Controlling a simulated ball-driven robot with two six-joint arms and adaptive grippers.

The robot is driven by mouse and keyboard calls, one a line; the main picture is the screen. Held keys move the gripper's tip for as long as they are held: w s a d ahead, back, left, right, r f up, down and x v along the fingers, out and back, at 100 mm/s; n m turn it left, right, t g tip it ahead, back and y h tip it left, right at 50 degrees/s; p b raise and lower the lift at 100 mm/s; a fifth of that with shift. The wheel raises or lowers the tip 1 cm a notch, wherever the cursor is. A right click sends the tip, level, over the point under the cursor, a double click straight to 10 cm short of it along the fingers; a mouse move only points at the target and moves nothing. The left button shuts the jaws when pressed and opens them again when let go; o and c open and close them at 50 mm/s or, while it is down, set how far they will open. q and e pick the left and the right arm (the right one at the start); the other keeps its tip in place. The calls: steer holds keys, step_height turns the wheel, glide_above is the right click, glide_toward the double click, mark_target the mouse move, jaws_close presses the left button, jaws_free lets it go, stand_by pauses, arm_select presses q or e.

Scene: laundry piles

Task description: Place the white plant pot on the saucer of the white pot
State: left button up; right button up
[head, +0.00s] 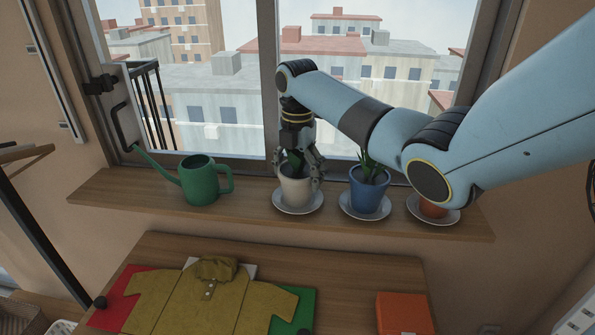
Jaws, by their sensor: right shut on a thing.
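The white plant pot (294,190) stands upright on the windowsill at or just over its white saucer (297,209); I cannot tell whether it touches the saucer. A green plant shows in it, partly hidden by my right gripper (300,178). That gripper comes down from above and is shut on the white pot, with its fingers around the upper part. My left gripper is not in view.
A blue pot (369,192) on a saucer stands close to the right, then an orange pot (432,209) on a saucer, partly behind my arm. A green watering can (199,181) stands to the left.

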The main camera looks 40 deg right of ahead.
steer(key=o, duration=1.3)
steer(key=shift+o, duration=0.2)
steer(key=shift+r, duration=0.15)
step_height(320, 180, up, 10)
steer(key=b, duration=0.2)
steer(key=shift+f+b, duration=0.25)
steer(key=shift+b, duration=0.05)
step_height(320, 180, up, 2)
steer(key=shift+r+p, duration=0.2)
steer(key=shift+p, duration=0.95)
steer(key=shift+f, duration=0.15)
